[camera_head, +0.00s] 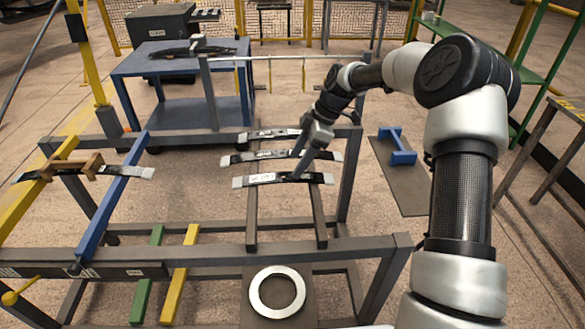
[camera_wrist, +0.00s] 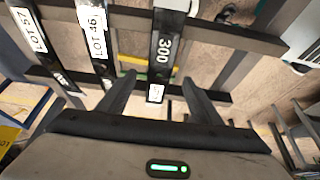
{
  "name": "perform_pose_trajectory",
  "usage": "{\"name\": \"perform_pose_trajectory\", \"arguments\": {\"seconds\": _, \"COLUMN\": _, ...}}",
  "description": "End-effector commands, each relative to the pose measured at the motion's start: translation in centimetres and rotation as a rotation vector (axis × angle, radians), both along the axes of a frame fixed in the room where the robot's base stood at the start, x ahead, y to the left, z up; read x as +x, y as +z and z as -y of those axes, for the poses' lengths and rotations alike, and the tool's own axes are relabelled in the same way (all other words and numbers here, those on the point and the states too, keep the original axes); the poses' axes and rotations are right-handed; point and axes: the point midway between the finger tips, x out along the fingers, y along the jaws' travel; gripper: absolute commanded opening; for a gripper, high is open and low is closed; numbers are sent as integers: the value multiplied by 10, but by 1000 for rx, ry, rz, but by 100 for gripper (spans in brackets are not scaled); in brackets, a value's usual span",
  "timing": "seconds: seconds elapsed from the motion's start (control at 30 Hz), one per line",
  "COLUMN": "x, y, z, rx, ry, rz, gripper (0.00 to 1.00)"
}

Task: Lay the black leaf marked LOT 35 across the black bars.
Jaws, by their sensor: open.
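No leaf can be read as LOT 35. Three dark leaves with pale ends lie side by side across two dark bars (camera_head: 320,222) in the head view: the nearest leaf (camera_head: 283,179), the middle leaf (camera_head: 270,155) and the far leaf (camera_head: 262,135). In the wrist view one leaf reads LOT 57 (camera_wrist: 27,28), one LOT 46 (camera_wrist: 94,28), and one shows 300 (camera_wrist: 163,50); small print at its lower end is unclear. My gripper (camera_head: 299,172) is open and empty above the nearest leaf's right half. Its fingers (camera_wrist: 160,80) flank the 300 leaf's lower end in the wrist view.
Another leaf (camera_head: 72,172) with brown wooden pieces lies across a yellow bar (camera_head: 25,212) and a blue bar (camera_head: 112,200) at left. A blue cart (camera_head: 188,68) carries dark pieces behind. A pale ring (camera_head: 258,303) lies in front. A blue stand (camera_head: 396,147) is at right.

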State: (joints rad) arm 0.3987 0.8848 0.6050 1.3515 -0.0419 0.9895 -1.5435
Motion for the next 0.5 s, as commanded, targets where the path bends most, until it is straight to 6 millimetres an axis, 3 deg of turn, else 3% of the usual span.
{"name": "perform_pose_trajectory", "arguments": {"seconds": 0.2, "x": 1, "y": 54, "z": 23, "rx": 0, "ry": -2, "rz": 5, "gripper": 59}}
{"name": "perform_pose_trajectory", "arguments": {"seconds": 0.5, "x": 0, "y": 102, "z": 45, "rx": 1, "ry": -1, "rz": 3, "gripper": 59}}
